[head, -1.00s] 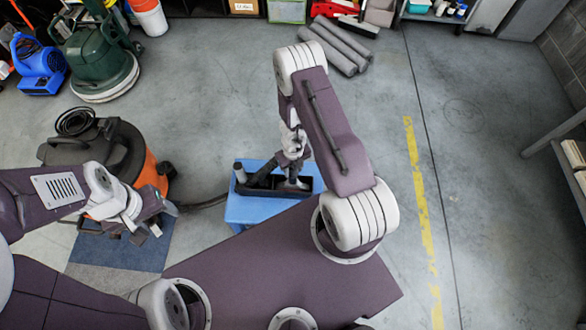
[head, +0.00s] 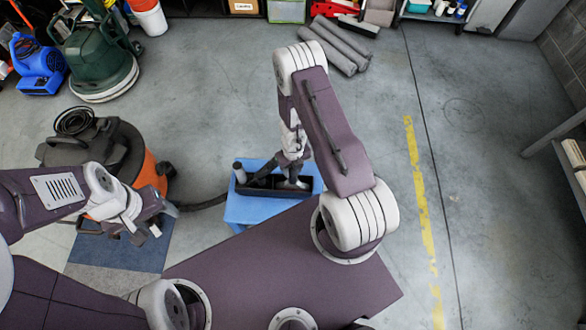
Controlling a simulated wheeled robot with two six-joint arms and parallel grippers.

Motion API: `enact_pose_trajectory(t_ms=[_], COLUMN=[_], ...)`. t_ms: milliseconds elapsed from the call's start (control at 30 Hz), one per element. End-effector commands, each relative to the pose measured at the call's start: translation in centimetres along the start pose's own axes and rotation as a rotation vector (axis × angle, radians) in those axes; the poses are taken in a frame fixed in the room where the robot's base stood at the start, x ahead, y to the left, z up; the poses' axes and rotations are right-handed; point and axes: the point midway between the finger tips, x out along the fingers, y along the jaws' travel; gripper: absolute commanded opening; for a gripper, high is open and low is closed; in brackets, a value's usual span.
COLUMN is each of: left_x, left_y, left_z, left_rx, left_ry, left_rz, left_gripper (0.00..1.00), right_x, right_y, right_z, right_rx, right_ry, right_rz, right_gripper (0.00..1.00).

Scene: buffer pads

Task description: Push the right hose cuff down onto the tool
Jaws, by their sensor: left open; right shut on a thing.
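My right gripper (head: 278,172) reaches down over a black open tray (head: 255,190) on a blue stand (head: 246,213). It is shut on a dark, slim piece, which looks like the hose cuff; the fingers and arm partly hide it. I cannot tell whether the cuff touches the tool. Greyish parts (head: 295,183) lie at the tray's right side, partly under the gripper; I cannot make out which is the tool. My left gripper (head: 148,233) is open and empty, left of the stand, above a blue mat.
An orange and black vacuum (head: 120,150) stands at the left, its dark hose (head: 205,203) running toward the stand. A grey cylinder (head: 240,172) stands at the tray's left end. The blue mat (head: 125,250) lies below my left gripper. Floor right of the stand is clear.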

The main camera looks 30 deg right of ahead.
Motion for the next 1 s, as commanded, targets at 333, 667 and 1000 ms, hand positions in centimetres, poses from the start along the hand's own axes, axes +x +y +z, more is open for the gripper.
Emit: enact_pose_trajectory(t_ms=[333, 667, 1000], left_x=[0.17, 0.64, 0.55], left_y=[0.00, -0.01, -0.01], left_z=[0.02, 0.07, 0.06], left_rx=[0.000, 0.000, 0.000], left_ry=[0.000, 0.000, 0.000], left_rz=[0.000, 0.000, 0.000], left_gripper=[0.64, 0.64, 0.64], right_x=[0.20, 0.67, 0.59], right_y=[0.00, 0.00, 0.00], right_z=[0.01, 0.01, 0.00], right_rx=[0.000, 0.000, 0.000], right_ry=[0.000, 0.000, 0.000], right_rz=[0.000, 0.000, 0.000], right_gripper=[0.00, 0.00, 0.64])
